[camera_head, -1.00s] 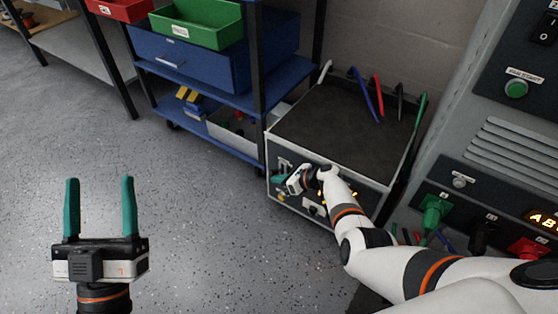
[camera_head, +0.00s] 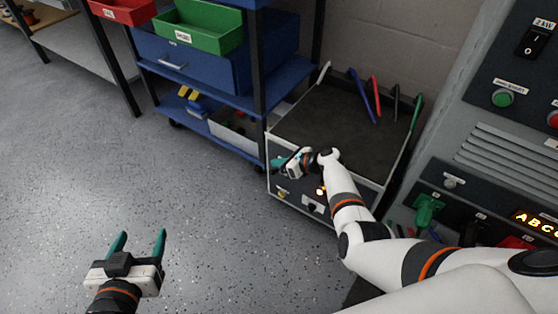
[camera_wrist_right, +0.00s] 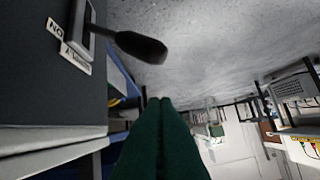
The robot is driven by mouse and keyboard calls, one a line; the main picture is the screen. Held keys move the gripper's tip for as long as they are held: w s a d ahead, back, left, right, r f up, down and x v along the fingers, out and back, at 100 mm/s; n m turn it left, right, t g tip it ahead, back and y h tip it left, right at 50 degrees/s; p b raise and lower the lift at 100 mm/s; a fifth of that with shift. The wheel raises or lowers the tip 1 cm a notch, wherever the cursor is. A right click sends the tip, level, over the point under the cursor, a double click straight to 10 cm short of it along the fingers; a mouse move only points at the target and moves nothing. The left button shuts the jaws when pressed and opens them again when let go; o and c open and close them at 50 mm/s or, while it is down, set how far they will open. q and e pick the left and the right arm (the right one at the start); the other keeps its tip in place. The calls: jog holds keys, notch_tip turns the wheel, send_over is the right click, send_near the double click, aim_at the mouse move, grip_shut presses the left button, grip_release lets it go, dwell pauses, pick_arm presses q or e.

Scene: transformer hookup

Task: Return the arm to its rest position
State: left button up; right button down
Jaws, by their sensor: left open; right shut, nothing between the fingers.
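My left gripper (camera_head: 137,243) is open and empty over the grey floor at the lower left of the head view. Its two green fingers stand apart. My right gripper (camera_head: 278,163) is at the front face of the transformer box (camera_head: 340,138), partly hidden by my wrist. In the right wrist view its green fingers (camera_wrist_right: 160,104) are together with nothing between them. A black lever handle (camera_wrist_right: 140,46) on a labelled dark panel shows just beyond them, apart from the fingertips in the picture.
Coloured cables (camera_head: 376,96) stand up along the back of the box. A blue shelf cart (camera_head: 220,80) with green and red bins stands to its left. A grey control cabinet (camera_head: 500,140) with a green plug (camera_head: 428,208) is at the right. The floor (camera_head: 90,160) at left is clear.

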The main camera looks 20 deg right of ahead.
pick_arm(q)
jog(key=shift+s+a+f, duration=0.1)
jog(key=shift+s+f, duration=0.05)
jog(key=shift+f, duration=0.2)
dwell(0.3)
